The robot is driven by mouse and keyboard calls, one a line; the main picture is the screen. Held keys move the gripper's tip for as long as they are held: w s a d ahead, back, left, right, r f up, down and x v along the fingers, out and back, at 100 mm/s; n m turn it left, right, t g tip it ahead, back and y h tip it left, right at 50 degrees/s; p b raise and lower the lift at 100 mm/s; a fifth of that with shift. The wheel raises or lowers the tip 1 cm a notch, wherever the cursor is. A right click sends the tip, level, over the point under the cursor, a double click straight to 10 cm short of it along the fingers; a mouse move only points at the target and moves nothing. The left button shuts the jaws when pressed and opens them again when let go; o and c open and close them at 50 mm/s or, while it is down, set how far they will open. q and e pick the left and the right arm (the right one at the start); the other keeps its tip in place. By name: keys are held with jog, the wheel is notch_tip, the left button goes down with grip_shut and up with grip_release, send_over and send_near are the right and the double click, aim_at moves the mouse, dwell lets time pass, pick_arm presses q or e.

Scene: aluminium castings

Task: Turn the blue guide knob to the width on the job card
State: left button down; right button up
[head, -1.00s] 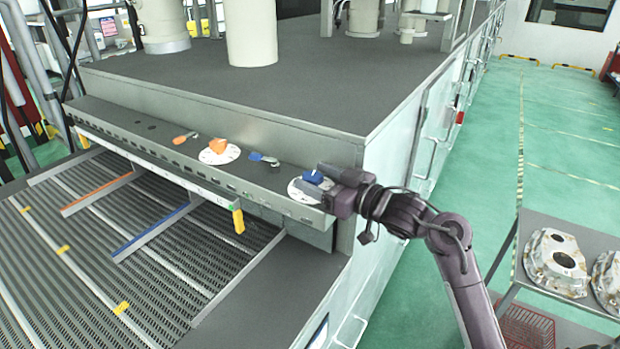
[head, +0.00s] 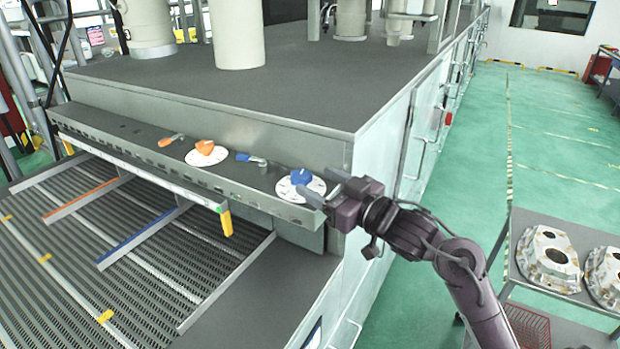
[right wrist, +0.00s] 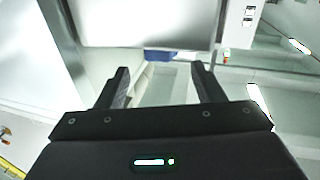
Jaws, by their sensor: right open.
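The blue guide knob (head: 300,177) sits on a white dial (head: 287,187) at the right end of the grey ledge in the head view. My right gripper (head: 323,184) is open and empty, just right of the knob, with its fingers pointing toward it. I cannot tell whether a fingertip touches the dial. In the right wrist view the open fingers (right wrist: 160,78) show, with a blue patch (right wrist: 158,55) beyond and between them, likely the knob. A blue guide bar (head: 143,238) lies over the conveyor. I cannot make out a job card or the dial marks. My left gripper is not in view.
An orange knob (head: 205,147) on its dial, an orange lever (head: 172,139) and a blue lever (head: 250,158) share the ledge. An orange guide bar (head: 82,200) lies further left. Castings (head: 548,258) stand on a table at right. Green floor is clear behind my arm.

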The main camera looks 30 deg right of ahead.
aim_at(308, 179)
jog(key=a+m+h, duration=0.1)
jog(key=h, duration=0.1)
jog(key=shift+s+a+m+t+h, duration=0.3)
jog(key=shift+a+m+h, duration=0.05)
jog(key=shift+m+h, duration=0.05)
jog(key=shift+s+a+f+m+h, duration=0.15)
jog(key=shift+s+f+m+h, duration=0.1)
jog(key=shift+s+m+h, duration=0.65)
jog(key=shift+w+h, duration=0.3)
jog(key=shift+h, duration=0.1)
jog(key=w+p, duration=0.4)
jog(key=w, duration=0.3)
jog(key=shift+w, duration=0.3)
jog(key=c, duration=1)
jog(key=shift+o, duration=0.2)
jog(key=shift+n+y, duration=0.4)
jog(key=shift+y, duration=0.4)
jog(key=shift+n+g+y, duration=0.4)
jog(key=shift+n+y, duration=0.5)
jog(key=shift+y, duration=0.6)
